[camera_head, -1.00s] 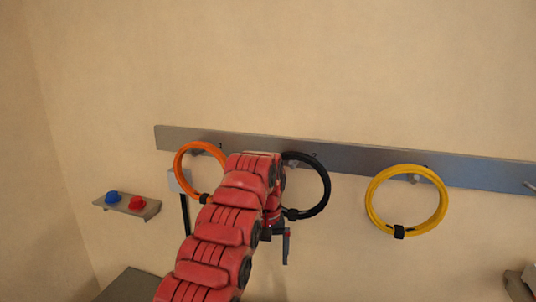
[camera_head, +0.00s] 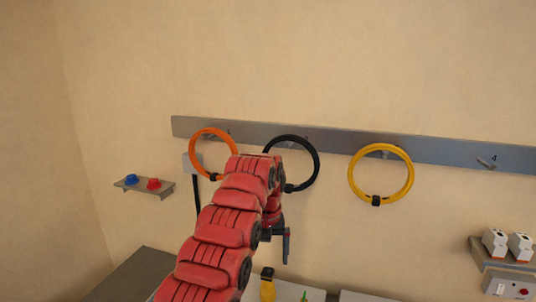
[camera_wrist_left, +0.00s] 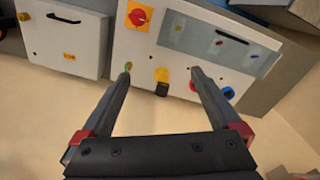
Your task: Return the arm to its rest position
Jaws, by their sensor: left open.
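My left arm, red and segmented, comes up from the bottom of the head view. Its gripper (camera_head: 280,246) hangs at the arm's end, in front of the wall and below the black cable ring (camera_head: 317,165). In the left wrist view the two dark fingers (camera_wrist_left: 163,75) stand wide apart with nothing between them. They point toward a white cabinet (camera_wrist_left: 133,58) with a red and yellow rotary switch (camera_wrist_left: 138,16). A yellow and black object (camera_wrist_left: 162,80) shows beyond the fingers. My right gripper is not in view.
A metal rail (camera_head: 335,143) on the wall carries an orange ring (camera_head: 194,143), the black ring and a yellow ring (camera_head: 352,178). A small shelf with blue and red knobs (camera_head: 153,184) is at left. White devices (camera_head: 494,241) sit on a shelf at right. A bottle (camera_head: 267,287) stands below.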

